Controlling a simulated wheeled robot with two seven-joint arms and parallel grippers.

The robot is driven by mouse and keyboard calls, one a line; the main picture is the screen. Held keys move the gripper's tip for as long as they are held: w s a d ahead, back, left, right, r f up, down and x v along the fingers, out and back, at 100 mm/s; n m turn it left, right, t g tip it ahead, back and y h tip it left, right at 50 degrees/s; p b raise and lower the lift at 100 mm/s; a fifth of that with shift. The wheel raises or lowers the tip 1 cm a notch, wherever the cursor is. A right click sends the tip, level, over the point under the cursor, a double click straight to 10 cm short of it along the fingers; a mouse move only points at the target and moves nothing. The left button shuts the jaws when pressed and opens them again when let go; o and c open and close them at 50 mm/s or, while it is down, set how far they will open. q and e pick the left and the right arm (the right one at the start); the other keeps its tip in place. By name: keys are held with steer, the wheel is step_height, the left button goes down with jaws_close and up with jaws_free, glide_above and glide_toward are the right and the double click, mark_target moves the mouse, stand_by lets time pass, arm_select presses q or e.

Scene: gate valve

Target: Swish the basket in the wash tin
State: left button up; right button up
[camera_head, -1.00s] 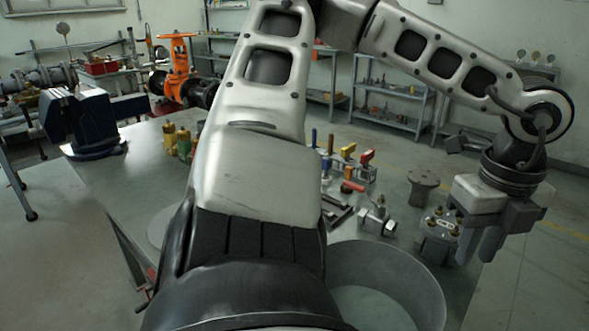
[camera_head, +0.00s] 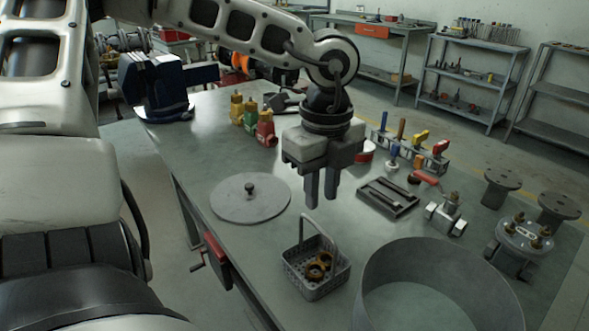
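The grey perforated basket (camera_head: 316,266) stands upright on the bench, its arched handle raised, with several brass-coloured rings inside. The wash tin (camera_head: 372,292) is a wide, round, grey open vessel to its right, cut off by the bottom edge; its inside shows a flat pale green-grey surface. My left gripper (camera_head: 322,200) points down behind and above the basket handle in the picture. Its two fingers are parallel with a narrow gap between them and nothing held. It appears apart from the handle. My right gripper is not in view.
A round lid with a knob (camera_head: 250,200) lies left of the basket. Behind are coloured bottles (camera_head: 250,118), a slotted tray (camera_head: 388,197), a valve fitting (camera_head: 446,214) and flanged parts (camera_head: 522,240). A blue vise (camera_head: 155,85) stands at the far left corner.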

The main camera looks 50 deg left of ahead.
mark_target(318, 226)
arm_select(q)
steer(key=shift+f, duration=0.75)
step_height(318, 226, down, 2)
steer(key=shift+s+f+b, duration=0.1)
steer(key=shift+f+b, duration=0.15)
steer(key=shift+b, duration=0.35)
steer(key=shift+f+b, duration=0.75)
steer(key=shift+b, duration=0.25)
steer(key=shift+f+b, duration=0.65)
steer(key=shift+b, duration=0.5)
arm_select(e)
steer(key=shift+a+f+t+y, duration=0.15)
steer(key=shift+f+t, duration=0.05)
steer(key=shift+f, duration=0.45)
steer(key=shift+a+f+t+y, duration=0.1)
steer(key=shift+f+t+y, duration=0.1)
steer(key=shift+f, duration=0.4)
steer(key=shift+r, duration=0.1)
arm_select(q)
steer(key=shift+b, duration=0.65)
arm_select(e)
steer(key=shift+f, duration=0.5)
